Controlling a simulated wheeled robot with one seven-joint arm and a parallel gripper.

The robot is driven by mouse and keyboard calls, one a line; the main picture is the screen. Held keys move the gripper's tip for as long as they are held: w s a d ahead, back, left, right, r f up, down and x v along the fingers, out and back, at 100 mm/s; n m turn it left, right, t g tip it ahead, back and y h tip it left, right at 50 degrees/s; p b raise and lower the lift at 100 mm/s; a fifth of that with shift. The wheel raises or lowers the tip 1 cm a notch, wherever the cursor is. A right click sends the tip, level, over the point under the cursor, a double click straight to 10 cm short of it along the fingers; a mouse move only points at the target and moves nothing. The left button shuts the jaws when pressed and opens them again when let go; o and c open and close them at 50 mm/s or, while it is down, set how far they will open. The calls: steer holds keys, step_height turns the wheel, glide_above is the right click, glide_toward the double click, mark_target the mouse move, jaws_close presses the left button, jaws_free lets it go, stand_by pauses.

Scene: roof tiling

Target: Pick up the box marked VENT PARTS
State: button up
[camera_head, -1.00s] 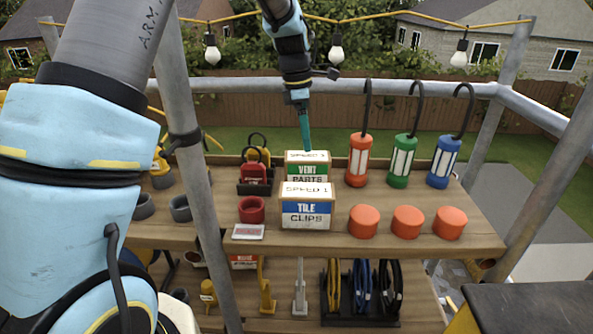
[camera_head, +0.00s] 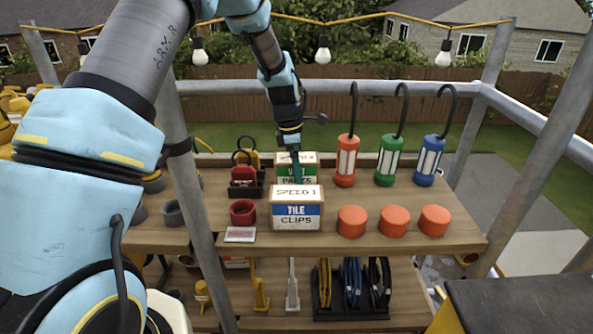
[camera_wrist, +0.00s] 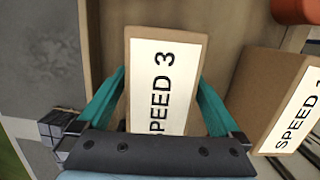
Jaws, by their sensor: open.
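The VENT PARTS box (camera_head: 310,173), brown with a green label, stands on the upper shelf directly behind the TILE CLIPS box (camera_head: 296,214). Its lower front is hidden by that box, and part of its label by a teal finger. My gripper (camera_head: 296,178) points down at the VENT PARTS box. In the wrist view, the open teal fingers (camera_wrist: 161,85) are on either side of this box, whose top (camera_wrist: 162,75) reads SPEED 3. Whether they touch it I cannot tell. The TILE CLIPS box (camera_wrist: 283,100), marked SPEED 1, is close by on the right.
Red, green and blue hooked lamps (camera_head: 389,160) stand to the right, with orange round caps (camera_head: 393,221) in front. A red cup (camera_head: 243,212) and a dark caddy (camera_head: 247,188) are on the left. A grey post (camera_head: 189,160) rises before the shelf.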

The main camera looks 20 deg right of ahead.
steer(key=shift+r, duration=0.1)
jaws_close()
stand_by(0.7)
